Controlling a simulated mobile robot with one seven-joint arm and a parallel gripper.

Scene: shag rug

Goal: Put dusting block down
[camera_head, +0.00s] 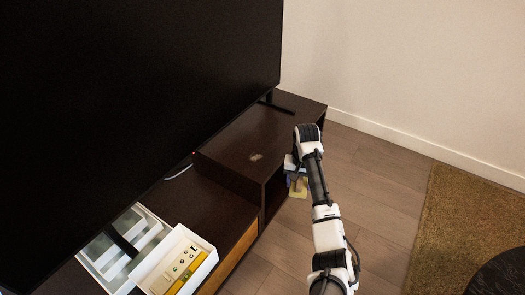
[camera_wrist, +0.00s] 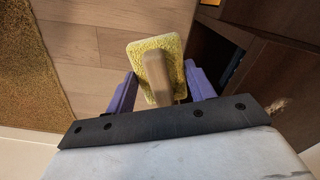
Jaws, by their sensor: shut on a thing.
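The dusting block (camera_wrist: 138,50) is a yellow textured pad with a wooden handle (camera_wrist: 158,78). My gripper (camera_wrist: 160,90) has purple fingers on both sides of the handle and is shut on it. In the wrist view the block hangs over wooden floor, beside the open side of the dark cabinet. In the head view the block (camera_head: 298,188) shows small and partly hidden behind my wrist, in front of the cabinet's open end. My gripper (camera_head: 297,174) is also partly hidden there.
A dark TV cabinet (camera_head: 225,195) carries a large black television (camera_head: 130,80). A white tray (camera_head: 205,246) with small items stands on its lower left part. A brown rug (camera_head: 475,220) and dark round object (camera_head: 500,275) lie right. Wooden floor (camera_head: 385,185) between is clear.

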